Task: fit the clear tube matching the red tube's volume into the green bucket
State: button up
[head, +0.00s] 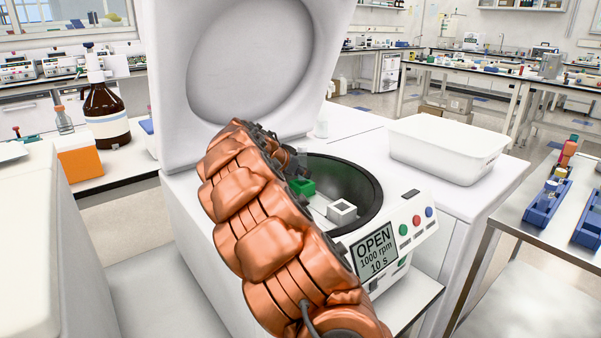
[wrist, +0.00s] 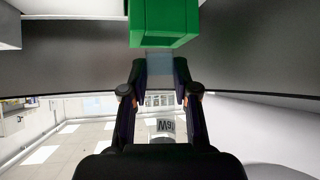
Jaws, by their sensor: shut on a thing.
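My gripper (wrist: 160,68) is shut on a pale, see-through tube (wrist: 160,74) in the wrist view. A light patch with dark characters shows between the fingers; I cannot read it surely. The green bucket (wrist: 164,22) is just beyond the fingertips; I cannot tell whether the tube touches it. In the head view the green bucket (head: 302,187) sits in the open centrifuge bowl (head: 362,185), and my arm hides most of my gripper. A red tube (head: 570,147) stands at the far right by a blue rack (head: 541,208).
The centrifuge lid (head: 250,65) is raised and its screen (head: 375,253) reads OPEN. A white bucket (head: 341,211) sits nearer in the bowl. A white tray (head: 445,150) stands to the right. A brown bottle (head: 106,113) and an orange box (head: 80,163) are at left.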

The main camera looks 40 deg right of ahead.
jog(key=shift+f+b, duration=0.7)
jog(key=shift+f, duration=0.15)
jog(key=o, duration=1)
jog(key=v, duration=1.2)
